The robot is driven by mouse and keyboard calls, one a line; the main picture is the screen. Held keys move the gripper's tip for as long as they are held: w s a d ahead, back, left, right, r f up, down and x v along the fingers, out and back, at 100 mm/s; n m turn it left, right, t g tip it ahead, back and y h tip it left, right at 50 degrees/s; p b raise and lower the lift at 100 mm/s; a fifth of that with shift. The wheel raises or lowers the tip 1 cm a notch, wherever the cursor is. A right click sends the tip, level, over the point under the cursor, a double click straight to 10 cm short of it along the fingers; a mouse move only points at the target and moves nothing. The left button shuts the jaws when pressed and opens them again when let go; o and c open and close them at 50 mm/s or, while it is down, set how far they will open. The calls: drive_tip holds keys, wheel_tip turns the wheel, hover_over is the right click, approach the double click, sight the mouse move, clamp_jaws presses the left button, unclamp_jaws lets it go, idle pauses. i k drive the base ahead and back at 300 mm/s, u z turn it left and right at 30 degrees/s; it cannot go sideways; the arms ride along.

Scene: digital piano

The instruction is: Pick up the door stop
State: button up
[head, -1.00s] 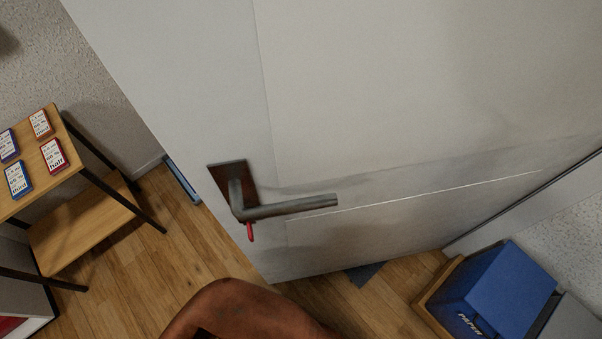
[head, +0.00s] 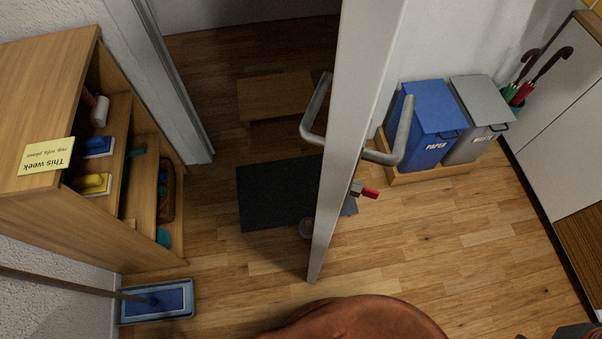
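A small rounded grey thing (head: 306,228) sits on the floor beside the lower part of the door, by the edge of the dark mat. It looks like the door stop, but it is partly hidden by the door and too small to be sure. The white door (head: 350,130) stands open and is seen nearly edge-on. My gripper is not clearly visible in the head view.
A dark mat (head: 270,195) and a low wooden step (head: 275,97) lie left of the door. A wooden shelf (head: 50,75) and a mop in a blue tray (head: 157,301) stand at left. Blue (head: 430,115) and grey bins (head: 478,110) stand right.

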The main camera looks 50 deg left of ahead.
sight(306, 226)
drive_tip(key=u, duration=2.65)
drive_tip(key=k, duration=1.3)
drive_tip(key=u, duration=1.1)
drive_tip(key=i, duration=1.5)
drive_tip(key=z, duration=0.5)
